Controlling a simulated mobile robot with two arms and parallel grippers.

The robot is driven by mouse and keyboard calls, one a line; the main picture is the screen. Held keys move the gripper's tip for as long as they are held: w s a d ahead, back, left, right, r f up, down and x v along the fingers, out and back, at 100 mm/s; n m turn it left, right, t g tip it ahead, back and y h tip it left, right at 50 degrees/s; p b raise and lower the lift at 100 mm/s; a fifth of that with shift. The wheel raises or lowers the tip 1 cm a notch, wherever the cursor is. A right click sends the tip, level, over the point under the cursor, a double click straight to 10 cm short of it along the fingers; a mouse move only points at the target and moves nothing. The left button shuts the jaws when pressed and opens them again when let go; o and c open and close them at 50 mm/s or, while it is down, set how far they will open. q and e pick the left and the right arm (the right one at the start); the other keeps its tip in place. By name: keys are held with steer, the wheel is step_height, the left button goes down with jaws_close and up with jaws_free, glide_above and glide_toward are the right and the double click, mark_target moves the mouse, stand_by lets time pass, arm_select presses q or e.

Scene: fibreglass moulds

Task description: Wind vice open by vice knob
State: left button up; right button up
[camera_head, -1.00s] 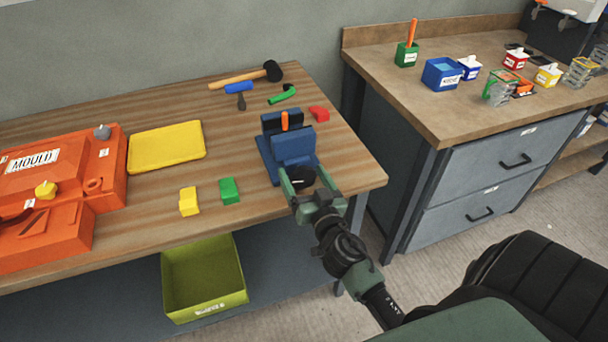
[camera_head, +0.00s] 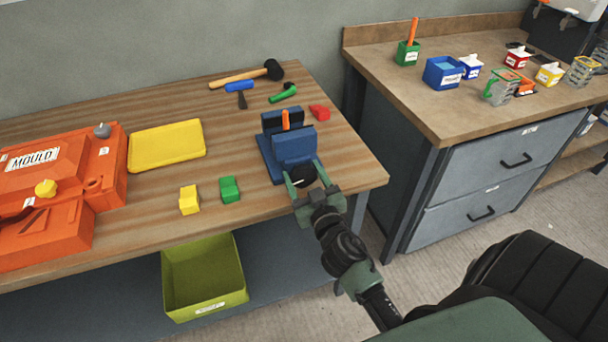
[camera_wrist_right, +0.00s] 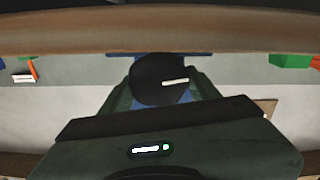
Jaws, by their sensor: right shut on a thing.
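The blue vice (camera_head: 294,146) stands near the right end of the wooden workbench, with an orange piece (camera_head: 285,119) upright between its jaws. The round black vice knob (camera_head: 303,174) is on the vice's near side. My right gripper (camera_head: 304,183) has its green fingers on either side of the knob and is shut on it. In the right wrist view the dark knob (camera_wrist_right: 160,79) sits between the two fingers, with a white mark on its face tilted slightly. My left gripper is in neither view.
The bench (camera_head: 250,215) also holds an orange mould (camera_head: 70,185), a yellow tray (camera_head: 166,146), yellow and green blocks, a red piece (camera_head: 319,112), and hammers at the back. A green bin (camera_head: 204,278) is below. A second bench (camera_head: 430,110) with small boxes stands right.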

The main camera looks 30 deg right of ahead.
steer(key=o, duration=1.4)
steer(key=shift+c, duration=0.2)
steer(key=shift+s, duration=0.1)
steer(key=shift+s+a+f, duration=0.15)
steer(key=shift+s, duration=0.2)
steer(key=b+v, duration=0.2)
steer(key=v, duration=0.5)
